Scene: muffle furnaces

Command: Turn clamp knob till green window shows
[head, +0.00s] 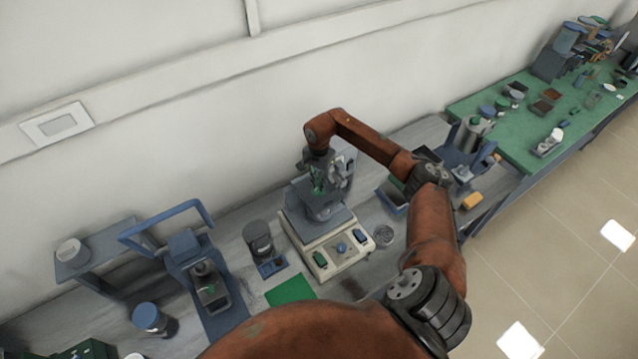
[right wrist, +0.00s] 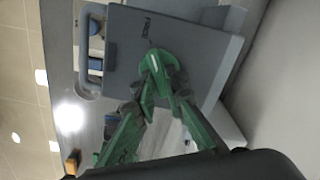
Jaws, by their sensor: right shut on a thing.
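The device with the clamp is a grey unit (head: 325,215) on a cream base (head: 335,262) with blue and green controls, at the middle of the bench in the head view. My right gripper (head: 319,185) is at the top of this unit, reaching down from above. In the right wrist view its green fingers (right wrist: 163,85) are closed together at the face of a grey panel (right wrist: 150,45). They are shut on the clamp knob, which is mostly hidden between them. I cannot make out a green indicator window. My left gripper is not in view.
A dark jar (head: 258,240) and a green mat (head: 290,290) are left of the unit. A blue-handled press (head: 195,270) stands further left. A small round dish (head: 384,236) and a blue tray (head: 392,197) are to the right. A green bench (head: 530,150) lies beyond.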

